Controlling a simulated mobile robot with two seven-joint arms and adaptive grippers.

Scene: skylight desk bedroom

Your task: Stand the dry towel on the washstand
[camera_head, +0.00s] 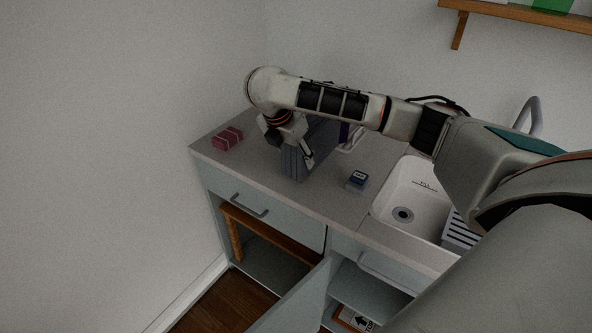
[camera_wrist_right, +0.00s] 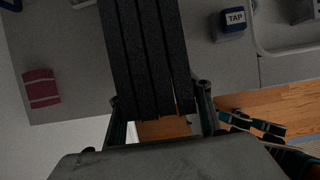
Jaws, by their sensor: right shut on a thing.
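A dark grey, ribbed, block-like folded thing, seemingly the dry towel (camera_head: 293,163), is upright over the left part of the washstand (camera_head: 325,205). Its long ribs show in the right wrist view (camera_wrist_right: 150,50). My right gripper (camera_head: 308,155) is shut on it from above, with one finger on each side in the wrist view. The towel's lower end is at or just above the counter top; I cannot tell whether it touches. The arm hides part of its top and back. My left gripper is not in view.
A red striped block (camera_head: 228,138) lies at the counter's left end. A small blue-topped box marked TAP (camera_head: 357,181) stands right of the towel. The white basin (camera_head: 415,190) is further right. A cabinet door (camera_head: 297,300) hangs open below. The front-left counter is clear.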

